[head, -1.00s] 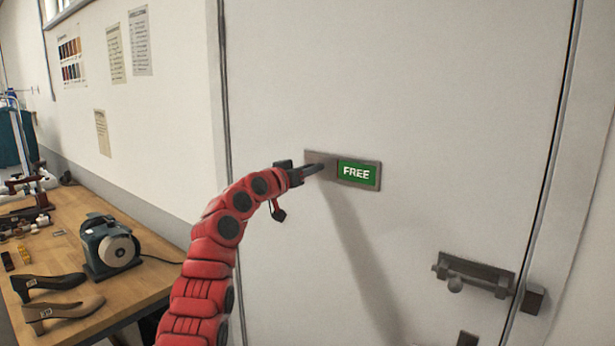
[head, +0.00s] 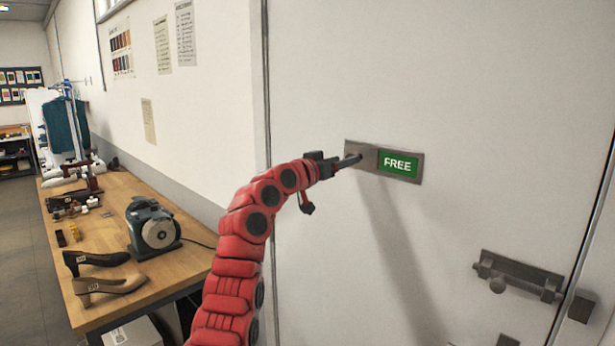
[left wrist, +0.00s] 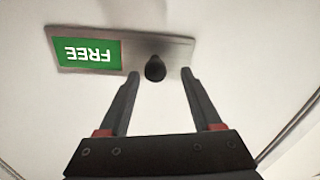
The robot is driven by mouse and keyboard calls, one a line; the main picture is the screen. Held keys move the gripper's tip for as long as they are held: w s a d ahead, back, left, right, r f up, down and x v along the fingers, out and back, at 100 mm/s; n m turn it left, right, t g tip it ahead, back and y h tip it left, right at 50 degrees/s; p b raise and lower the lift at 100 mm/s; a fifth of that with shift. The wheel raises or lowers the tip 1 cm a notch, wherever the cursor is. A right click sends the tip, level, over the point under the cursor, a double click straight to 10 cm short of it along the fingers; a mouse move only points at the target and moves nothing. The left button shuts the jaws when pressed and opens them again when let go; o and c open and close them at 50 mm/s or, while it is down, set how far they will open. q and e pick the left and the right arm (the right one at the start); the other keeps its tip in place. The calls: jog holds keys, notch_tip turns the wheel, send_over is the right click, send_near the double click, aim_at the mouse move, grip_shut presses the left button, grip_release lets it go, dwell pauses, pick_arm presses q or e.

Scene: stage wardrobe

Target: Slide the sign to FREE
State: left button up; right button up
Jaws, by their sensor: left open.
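The sign is a grey metal plate (head: 362,148) on the pale door. Its right part shows a green panel (head: 398,164) reading FREE. In the left wrist view the plate (left wrist: 172,46) appears upside down, with the green FREE panel (left wrist: 88,53) at its left end and a dark round knob (left wrist: 155,68) beside it. My left gripper (head: 352,160) is at the plate's left part. Its fingers are open, one on each side of the knob, with gaps between, in the left wrist view (left wrist: 160,75). My right gripper is not in view.
A sliding bolt (head: 518,277) is mounted lower right on the door (head: 500,110). At left, a wooden workbench (head: 190,265) holds a bench grinder (head: 152,228) and two shoes (head: 108,285). Papers hang on the wall.

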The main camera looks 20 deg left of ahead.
pick_arm(q)
jog(key=b+v, duration=0.4)
jog(key=v, duration=1)
jog(key=shift+s, duration=0.3)
jog(key=shift+w+a, duration=0.1)
jog(key=shift+a, duration=0.05)
